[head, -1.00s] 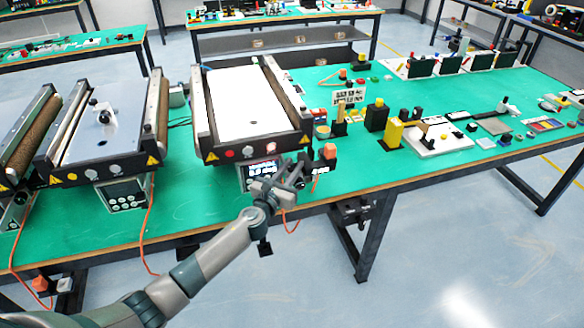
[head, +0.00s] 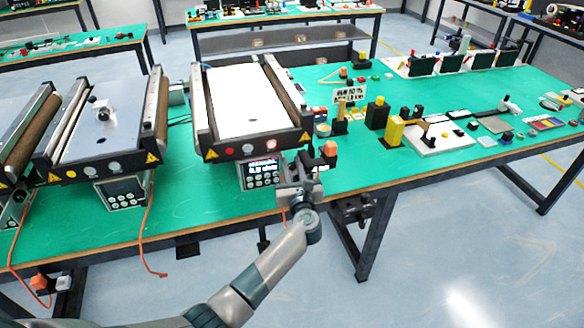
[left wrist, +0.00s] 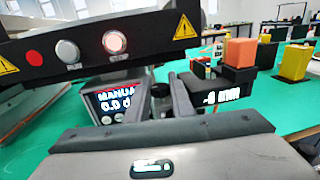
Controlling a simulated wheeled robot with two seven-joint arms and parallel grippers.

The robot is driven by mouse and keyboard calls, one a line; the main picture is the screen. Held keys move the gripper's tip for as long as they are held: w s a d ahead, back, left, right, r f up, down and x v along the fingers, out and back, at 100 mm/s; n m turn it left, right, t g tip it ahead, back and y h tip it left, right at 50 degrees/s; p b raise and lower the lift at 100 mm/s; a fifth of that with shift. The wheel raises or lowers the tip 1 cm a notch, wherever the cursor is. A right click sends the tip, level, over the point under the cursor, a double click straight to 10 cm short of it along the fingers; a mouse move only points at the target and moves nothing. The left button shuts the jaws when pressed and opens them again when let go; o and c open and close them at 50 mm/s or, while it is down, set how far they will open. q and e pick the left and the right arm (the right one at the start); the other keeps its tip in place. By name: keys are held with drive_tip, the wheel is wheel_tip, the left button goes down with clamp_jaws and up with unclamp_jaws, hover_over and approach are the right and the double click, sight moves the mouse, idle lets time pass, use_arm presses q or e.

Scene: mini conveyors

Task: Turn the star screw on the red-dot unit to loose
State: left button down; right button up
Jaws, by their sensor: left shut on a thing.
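The red-dot unit is the mini conveyor (head: 198,110) with a white belt. Its red dot (left wrist: 34,58) is on the black front bar, beside a grey and a lit button. My left gripper (head: 294,165) is at this unit's front right corner, right of its control box (head: 262,172). In the left wrist view, the dark star screw (left wrist: 160,91) sits between my fingers below the bar, and the gripper is shut on it. The fingers hide part of the screw. In the head view my gripper covers the screw. My right gripper is not in view.
An orange-topped black block (head: 329,150) stands close to the right of my gripper. Yellow and black blocks (head: 393,132) stand further right on the green table (head: 440,172). Another conveyor (head: 120,120) is at the left. An orange cable (head: 146,235) hangs over the front edge.

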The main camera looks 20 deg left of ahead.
use_arm(q)
drive_tip(key=shift+n+g+y, duration=0.4)
drive_tip(key=shift+n+y, duration=0.1)
drive_tip(key=shift+y, duration=0.2)
drive_tip(key=c, duration=1.5)
unclamp_jaws()
drive_tip(key=shift+c, duration=0.2)
drive_tip(key=shift+s, duration=0.1)
drive_tip(key=shift+s+d+f, duration=0.1)
drive_tip(key=shift+s+d, duration=0.2)
drive_tip(key=shift+s, duration=0.1)
drive_tip(key=b+v, duration=0.3)
drive_tip(key=v, duration=1.3)
drive_tip(key=shift+s+b, duration=0.2)
drive_tip(key=shift+b, duration=0.1)
drive_tip(key=shift+f, duration=0.1)
